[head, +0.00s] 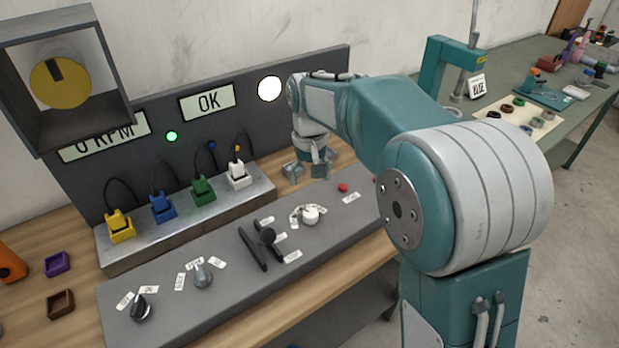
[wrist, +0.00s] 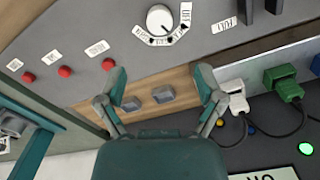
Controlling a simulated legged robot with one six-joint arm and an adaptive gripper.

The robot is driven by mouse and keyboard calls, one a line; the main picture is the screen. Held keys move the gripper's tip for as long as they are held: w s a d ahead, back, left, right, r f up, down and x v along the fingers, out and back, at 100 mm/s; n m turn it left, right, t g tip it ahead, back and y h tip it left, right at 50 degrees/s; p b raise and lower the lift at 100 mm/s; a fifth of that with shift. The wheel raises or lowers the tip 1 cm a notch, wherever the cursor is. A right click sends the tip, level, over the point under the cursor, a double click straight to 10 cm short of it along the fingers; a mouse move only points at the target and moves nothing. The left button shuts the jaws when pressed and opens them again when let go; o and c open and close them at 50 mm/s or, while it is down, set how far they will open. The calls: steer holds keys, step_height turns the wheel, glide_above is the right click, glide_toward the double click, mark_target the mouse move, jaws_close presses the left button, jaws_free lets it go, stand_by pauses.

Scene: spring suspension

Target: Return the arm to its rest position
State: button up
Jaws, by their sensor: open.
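My gripper (head: 307,172) is at the far end of my arm, beside the white plug at the right end of the socket strip. In the wrist view my gripper (wrist: 162,92) has its two fingers spread apart with nothing between them. Beyond the fingertips are a strip of wooden bench and two small grey blocks, one (wrist: 131,103) left of the other (wrist: 163,94). My teal and grey arm stretches from the right of the head view toward the back panel, and hides part of the bench and panel.
The grey control panel (head: 225,281) carries knobs, a slider and red buttons. Yellow (head: 121,226), blue (head: 163,208), green (head: 203,191) and white (head: 238,176) plugs stand in the metal strip. Displays read "0 RPM" and "OK" (head: 208,101). A green side table (head: 532,60) holds parts at right.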

steer(key=s+d+r+m+t, duration=0.1)
steer(key=s+d+r+t, duration=0.1)
steer(key=s+d+r, duration=0.4)
steer(key=s+d+r+t, duration=0.1)
steer(key=s+d+r, duration=0.1)
steer(key=s+d, duration=0.35)
steer(key=s+d+f+t, duration=0.1)
steer(key=s, duration=0.6)
steer(key=s+d+f+m+t, duration=0.1)
steer(key=s+d+f, duration=0.1)
steer(key=s, duration=0.5)
steer(key=shift+t, duration=0.3)
